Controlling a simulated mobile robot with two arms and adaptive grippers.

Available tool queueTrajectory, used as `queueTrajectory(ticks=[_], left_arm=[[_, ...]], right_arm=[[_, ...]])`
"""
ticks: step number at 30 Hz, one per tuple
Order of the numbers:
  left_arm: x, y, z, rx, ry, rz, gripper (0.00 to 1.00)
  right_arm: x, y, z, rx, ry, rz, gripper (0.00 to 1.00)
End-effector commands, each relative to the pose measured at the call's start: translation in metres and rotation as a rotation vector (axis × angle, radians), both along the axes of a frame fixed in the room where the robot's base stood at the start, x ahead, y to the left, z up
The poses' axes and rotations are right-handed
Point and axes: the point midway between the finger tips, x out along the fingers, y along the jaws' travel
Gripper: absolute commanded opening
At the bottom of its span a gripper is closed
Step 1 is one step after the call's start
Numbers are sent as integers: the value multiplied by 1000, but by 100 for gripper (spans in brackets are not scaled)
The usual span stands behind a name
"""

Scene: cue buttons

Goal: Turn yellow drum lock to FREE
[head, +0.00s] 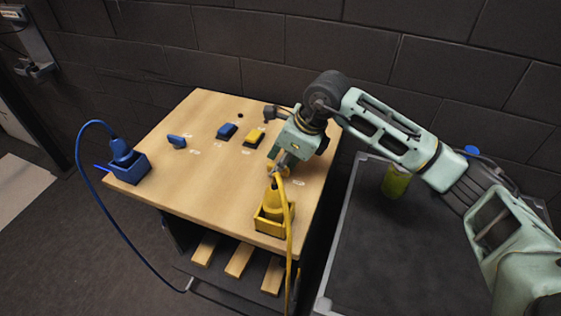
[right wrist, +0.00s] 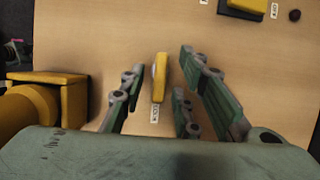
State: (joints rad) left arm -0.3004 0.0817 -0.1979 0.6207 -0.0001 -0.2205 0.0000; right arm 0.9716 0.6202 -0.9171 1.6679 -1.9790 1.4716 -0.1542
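The yellow drum lock (right wrist: 159,77) shows in the right wrist view as a narrow yellow bar on the wooden tabletop, with a small white label just below it. My right gripper (right wrist: 157,88) is open above the tabletop, its dark green fingers on either side of the yellow bar with gaps visible. I cannot tell whether the fingertips reach down to its height. In the head view my right gripper (head: 279,167) points down over the table's right part and hides most of the lock. My left gripper is not in view.
A yellow plug in a yellow box (head: 268,222) stands close in front of the gripper, its cable hanging over the edge. A blue knob (head: 177,141), blue button (head: 228,131), yellow button (head: 254,138) and blue plug box (head: 130,170) share the table. A dark cart (head: 390,250) stands right.

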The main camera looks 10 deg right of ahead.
Motion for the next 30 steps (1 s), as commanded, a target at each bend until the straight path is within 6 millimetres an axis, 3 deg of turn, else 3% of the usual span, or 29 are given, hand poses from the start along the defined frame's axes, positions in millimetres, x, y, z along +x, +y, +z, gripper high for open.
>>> queueTrajectory(ticks=[2, 12, 23, 30], left_arm=[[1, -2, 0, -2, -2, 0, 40], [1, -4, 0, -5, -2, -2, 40], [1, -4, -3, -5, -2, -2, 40], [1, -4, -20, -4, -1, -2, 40]], right_arm=[[0, 0, 0, 0, 0, 0, 29], [0, 0, 0, 0, 0, 0, 0], [0, -1, 0, 0, 0, 12, 0], [2, -2, -2, -1, -3, 98, 0]])
